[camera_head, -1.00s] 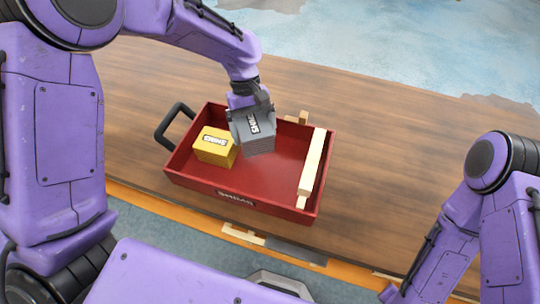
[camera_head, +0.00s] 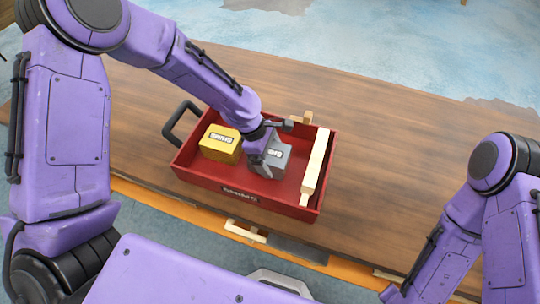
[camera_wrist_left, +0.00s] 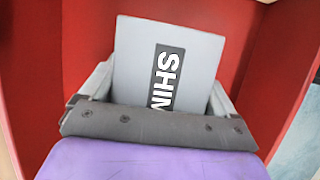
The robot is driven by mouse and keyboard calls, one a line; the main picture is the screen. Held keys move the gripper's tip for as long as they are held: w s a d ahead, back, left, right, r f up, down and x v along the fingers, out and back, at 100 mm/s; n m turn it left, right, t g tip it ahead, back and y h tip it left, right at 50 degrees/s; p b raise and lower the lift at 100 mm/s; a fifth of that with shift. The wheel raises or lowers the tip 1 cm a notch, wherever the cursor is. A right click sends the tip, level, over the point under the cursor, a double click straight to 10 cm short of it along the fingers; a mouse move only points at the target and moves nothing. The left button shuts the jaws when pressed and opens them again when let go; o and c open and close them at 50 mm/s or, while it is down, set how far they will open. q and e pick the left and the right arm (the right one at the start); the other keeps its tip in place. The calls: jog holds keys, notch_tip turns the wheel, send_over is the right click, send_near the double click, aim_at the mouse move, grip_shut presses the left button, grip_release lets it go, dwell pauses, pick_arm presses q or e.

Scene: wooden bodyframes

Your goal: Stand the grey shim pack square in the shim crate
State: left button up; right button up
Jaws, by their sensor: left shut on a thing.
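The grey shim pack (camera_head: 276,157) is inside the red shim crate (camera_head: 232,182), in its middle. My left gripper (camera_head: 263,163) is shut on the pack and partly covers it from the left. In the left wrist view the grey pack (camera_wrist_left: 168,68) with its dark SHIMS label sits between the two fingers, and red crate walls (camera_wrist_left: 85,45) show around it. Whether the pack's underside touches the crate floor is hidden. A yellow shim pack (camera_head: 221,145) stands in the crate to the left. My right gripper is out of view.
A pale wooden bar (camera_head: 316,165) lies along the crate's right end. The crate has a black handle (camera_head: 178,122) at its left. The wooden table (camera_head: 410,140) is clear to the right of the crate.

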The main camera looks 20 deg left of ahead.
pick_arm(q)
jog(key=shift+r, duration=0.1)
jog(key=o, duration=1)
jog(key=v, duration=1.2)
jog(key=shift+a, duration=0.1)
